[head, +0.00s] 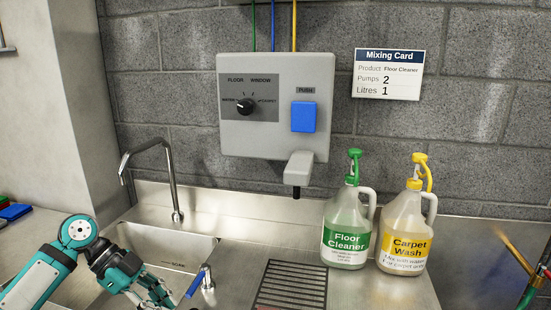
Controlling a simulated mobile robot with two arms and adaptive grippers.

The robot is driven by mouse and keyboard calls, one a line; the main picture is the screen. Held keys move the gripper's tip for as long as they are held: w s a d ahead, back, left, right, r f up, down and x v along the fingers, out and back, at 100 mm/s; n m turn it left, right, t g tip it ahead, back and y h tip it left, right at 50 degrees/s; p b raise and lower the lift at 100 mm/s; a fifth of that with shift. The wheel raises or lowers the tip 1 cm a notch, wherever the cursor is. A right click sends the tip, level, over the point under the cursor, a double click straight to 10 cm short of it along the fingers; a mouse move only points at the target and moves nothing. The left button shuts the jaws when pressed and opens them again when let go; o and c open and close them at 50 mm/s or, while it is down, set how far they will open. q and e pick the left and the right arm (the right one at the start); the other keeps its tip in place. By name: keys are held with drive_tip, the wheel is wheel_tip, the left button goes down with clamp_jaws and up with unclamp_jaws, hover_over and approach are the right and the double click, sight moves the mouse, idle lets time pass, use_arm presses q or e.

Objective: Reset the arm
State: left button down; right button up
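My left arm comes in at the lower left, and its teal and black gripper (160,294) hangs low over the front of the sink. Its fingertips are at the bottom edge of the head view, so I cannot tell whether they are open or shut. No object shows clearly in it. It is left of a small metal tap with a blue lever (195,285); I cannot tell whether they touch. My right gripper is not in view.
A metal sink (200,246) has a tall faucet (174,180). A grey dispenser (277,140) with a dial and blue button hangs above a drain grate (290,288). Floor Cleaner (345,240) and Carpet Wash (403,245) jugs stand right. A Mixing Card (388,75) is on the wall.

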use_arm(q)
drive_tip(key=s+d+f+n+t+y, duration=0.1)
drive_tip(key=s+d+f+n+y, duration=0.1)
drive_tip(key=s+d+f+n, duration=0.45)
drive_tip(key=s+d+f+n+t+y, duration=0.1)
drive_tip(key=s+d+f+y, duration=0.15)
drive_tip(key=s+f, duration=0.75)
drive_tip(key=s+a+f+n+t+y, duration=0.2)
drive_tip(key=s+a+f+n+y, duration=0.2)
drive_tip(key=s+a+n, duration=0.45)
wheel_tip(320, 180, down, 24)
drive_tip(key=s+d+n, duration=0.1)
drive_tip(key=d, duration=0.1)
drive_tip(key=s+a+f+g, duration=0.2)
drive_tip(key=s+a+f, duration=0.1)
drive_tip(key=s+f, duration=1.4)
drive_tip(key=shift+s+f, duration=0.4)
